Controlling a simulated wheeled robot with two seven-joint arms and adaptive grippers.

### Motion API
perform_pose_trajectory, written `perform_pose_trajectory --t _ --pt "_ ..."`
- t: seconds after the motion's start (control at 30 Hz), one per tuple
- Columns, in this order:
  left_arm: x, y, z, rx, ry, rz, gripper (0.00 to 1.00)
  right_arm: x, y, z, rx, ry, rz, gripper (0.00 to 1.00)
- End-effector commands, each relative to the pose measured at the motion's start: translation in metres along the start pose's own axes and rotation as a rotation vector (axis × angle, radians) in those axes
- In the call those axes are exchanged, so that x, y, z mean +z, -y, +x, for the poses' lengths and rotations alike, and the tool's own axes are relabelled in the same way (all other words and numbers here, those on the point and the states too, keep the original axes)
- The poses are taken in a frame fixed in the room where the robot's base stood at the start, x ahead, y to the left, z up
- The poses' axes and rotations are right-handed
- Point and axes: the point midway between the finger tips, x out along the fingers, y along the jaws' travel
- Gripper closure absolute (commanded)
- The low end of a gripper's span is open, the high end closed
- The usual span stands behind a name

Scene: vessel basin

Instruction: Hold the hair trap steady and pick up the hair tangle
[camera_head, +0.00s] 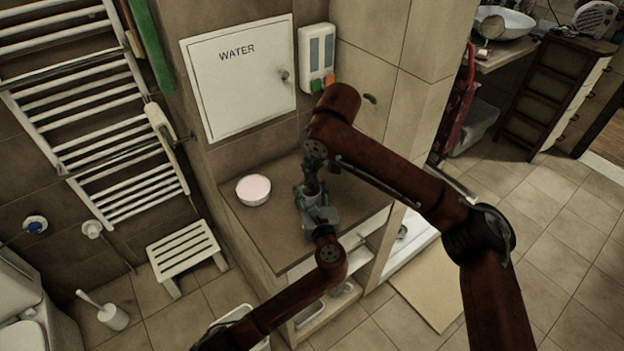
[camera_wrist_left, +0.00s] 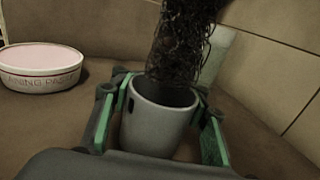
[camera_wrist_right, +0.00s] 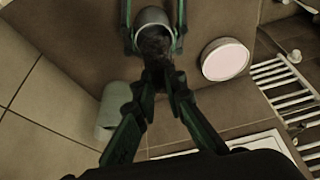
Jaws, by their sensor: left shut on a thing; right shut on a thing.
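The hair trap (camera_wrist_left: 155,132) is a pale grey cup standing upright on the brown counter. My left gripper (camera_head: 315,200) is shut around it, a green-edged finger on each side in the left wrist view. The hair tangle (camera_wrist_left: 183,48) is a dark, stringy bundle rising from the trap's mouth; its lower end appears to be inside the rim. My right gripper (camera_wrist_right: 160,76) comes from above and is shut on the hair tangle, which also shows against the trap's opening in the right wrist view (camera_wrist_right: 155,46). In the head view the grippers hide most of both things.
A round white tub of pink paste (camera_head: 253,190) stands on the counter left of the grippers. A pale green cylinder (camera_wrist_right: 112,112) stands near the wall, close to my right gripper. The tiled wall with the WATER panel (camera_head: 238,75) bounds the back. The counter (camera_head: 280,258) is otherwise mostly clear.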

Motion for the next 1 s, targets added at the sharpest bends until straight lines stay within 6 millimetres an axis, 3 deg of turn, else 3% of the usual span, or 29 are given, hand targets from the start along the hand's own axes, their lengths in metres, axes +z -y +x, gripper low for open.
perform_pose_trajectory --t 0.2,0.5,0.53,1.0 --pt "-0.004 -0.001 0.000 0.002 -0.005 0.002 0.91 -0.010 0.000 -0.023 0.000 0.000 0.001 0.99" --pt "-0.003 -0.001 0.000 0.001 -0.005 0.002 0.91 -0.011 0.000 -0.027 -0.001 0.001 0.001 0.99" --pt "-0.003 -0.001 0.000 0.001 -0.005 0.002 0.68 -0.011 0.000 -0.027 -0.001 0.001 0.001 0.99" --pt "-0.001 0.000 0.000 0.000 -0.001 0.001 0.37 -0.011 0.000 -0.027 0.000 0.000 0.001 0.99"
